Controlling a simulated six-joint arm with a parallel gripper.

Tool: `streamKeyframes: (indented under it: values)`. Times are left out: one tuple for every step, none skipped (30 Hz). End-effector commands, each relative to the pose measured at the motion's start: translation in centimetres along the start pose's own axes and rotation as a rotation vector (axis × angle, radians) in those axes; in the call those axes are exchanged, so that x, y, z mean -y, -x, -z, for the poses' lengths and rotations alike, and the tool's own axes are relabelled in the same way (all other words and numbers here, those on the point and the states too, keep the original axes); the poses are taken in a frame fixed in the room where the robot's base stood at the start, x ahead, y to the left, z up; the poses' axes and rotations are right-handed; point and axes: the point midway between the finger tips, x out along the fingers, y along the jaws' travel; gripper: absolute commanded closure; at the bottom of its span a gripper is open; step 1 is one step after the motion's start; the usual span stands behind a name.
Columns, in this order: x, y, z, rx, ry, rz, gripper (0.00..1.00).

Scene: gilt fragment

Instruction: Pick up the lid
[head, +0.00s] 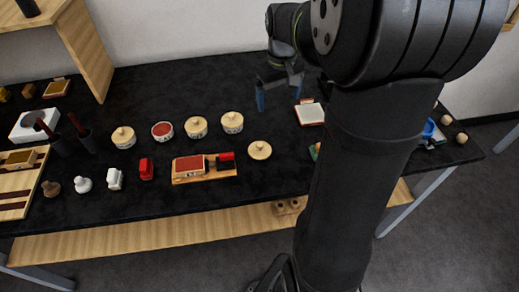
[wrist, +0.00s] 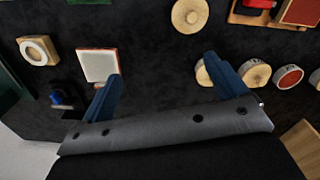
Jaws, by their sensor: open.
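A round pale wooden lid (head: 259,150) with a small knob lies alone on the black tabletop, in front of the row of round pots. In the wrist view it shows at the top edge (wrist: 189,15). An open pot with a red filling (head: 162,130) stands in the row; it also shows in the wrist view (wrist: 288,77). My gripper (head: 279,95) is above the back of the table, behind the lid and apart from it. In the wrist view its blue fingers are spread with nothing between them (wrist: 163,68).
Lidded pots (head: 196,126), (head: 232,121) and (head: 123,137) stand beside the open one. A wooden tray with a red pad (head: 189,167) lies left of the lid. A white-topped square box (head: 310,114) stands to the right. Bare black tabletop surrounds the lid.

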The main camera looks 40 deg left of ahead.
Motion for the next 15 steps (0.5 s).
streamKeyframes:
  values:
    - [2.2, 0.7, -0.2, -0.002, 0.111, -0.001, 0.10]
    - [3.2, 0.9, -0.3, -0.001, 0.167, 0.000, 0.10]
    - [4.3, 1.2, -0.6, -0.001, 0.233, 0.000, 0.10]
    - [5.0, 1.4, -0.7, -0.001, 0.276, -0.001, 0.10]
    - [5.5, 1.5, -0.8, -0.001, 0.310, 0.000, 0.10]
    - [6.2, 1.6, -1.0, 0.000, 0.348, 0.000, 0.10]
    - [6.5, 1.7, -1.1, 0.000, 0.370, 0.000, 0.10]
    - [6.7, 1.7, -1.1, 0.001, 0.385, 0.000, 0.10]
    - [6.9, 1.5, -1.2, 0.001, 0.400, 0.001, 0.10]
    - [7.0, 1.3, -1.2, 0.002, 0.406, 0.001, 0.10]
    - [7.0, 1.0, -1.2, 0.003, 0.409, 0.002, 0.10]
    - [7.0, 0.4, -1.2, 0.004, 0.409, 0.002, 0.10]
    - [7.0, -0.2, -1.3, 0.005, 0.408, 0.003, 0.10]
    - [7.0, -0.8, -1.3, 0.007, 0.407, 0.003, 0.10]
    - [7.0, -1.7, -1.3, 0.006, 0.407, 0.003, 0.10]
